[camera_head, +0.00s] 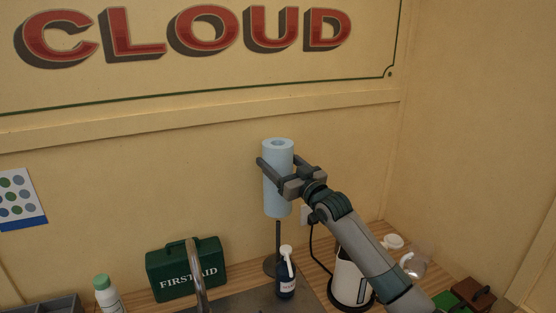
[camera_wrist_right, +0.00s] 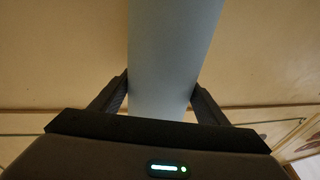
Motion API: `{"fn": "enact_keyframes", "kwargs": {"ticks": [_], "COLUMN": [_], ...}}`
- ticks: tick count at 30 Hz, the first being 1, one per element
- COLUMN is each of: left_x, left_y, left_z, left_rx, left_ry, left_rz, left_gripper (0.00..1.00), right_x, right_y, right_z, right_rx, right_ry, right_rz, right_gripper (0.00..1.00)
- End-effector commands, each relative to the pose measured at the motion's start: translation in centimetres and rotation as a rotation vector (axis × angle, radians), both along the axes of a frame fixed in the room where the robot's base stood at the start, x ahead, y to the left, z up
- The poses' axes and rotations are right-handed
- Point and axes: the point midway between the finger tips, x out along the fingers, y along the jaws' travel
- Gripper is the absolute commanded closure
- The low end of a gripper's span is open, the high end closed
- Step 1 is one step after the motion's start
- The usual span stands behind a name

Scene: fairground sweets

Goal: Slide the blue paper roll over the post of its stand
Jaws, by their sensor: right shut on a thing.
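The blue paper roll (camera_head: 277,190) is held upright in the head view, with its hollow core showing at the top. My right gripper (camera_head: 275,163) is shut around its upper half. The right wrist view also shows the roll (camera_wrist_right: 175,60) between the two fingers (camera_wrist_right: 163,95). The dark post (camera_head: 278,240) of the stand rises from a round base (camera_head: 270,266) on the counter. The roll's lower end appears just above the post's visible top, roughly in line with it. I cannot tell whether the post's tip is inside the core. My left gripper is not in view.
A dark soap bottle (camera_head: 286,281) stands close in front of the post. A green first aid box (camera_head: 187,270) and a tap (camera_head: 200,275) are to the left. A white kettle (camera_head: 350,278) stands to the right under my right arm. The wall is close behind.

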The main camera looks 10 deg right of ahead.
Motion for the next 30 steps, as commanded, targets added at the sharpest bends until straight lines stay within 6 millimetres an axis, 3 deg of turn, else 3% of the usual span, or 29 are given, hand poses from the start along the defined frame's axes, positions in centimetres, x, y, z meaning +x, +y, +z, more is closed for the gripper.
{"fn": "enact_keyframes", "kwargs": {"ticks": [14,30], "left_x": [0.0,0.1], "left_y": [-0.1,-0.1], "left_z": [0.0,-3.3], "left_rx": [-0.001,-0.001], "left_ry": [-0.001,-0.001], "left_rz": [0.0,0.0], "left_gripper": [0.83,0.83], "right_x": [0.0,0.0], "right_y": [0.0,0.0], "right_z": [-3.6,-8.3], "right_rx": [0.001,0.001], "right_ry": [-0.001,-0.002], "right_rz": [0.0,0.0], "right_gripper": [0.74,0.74]}}
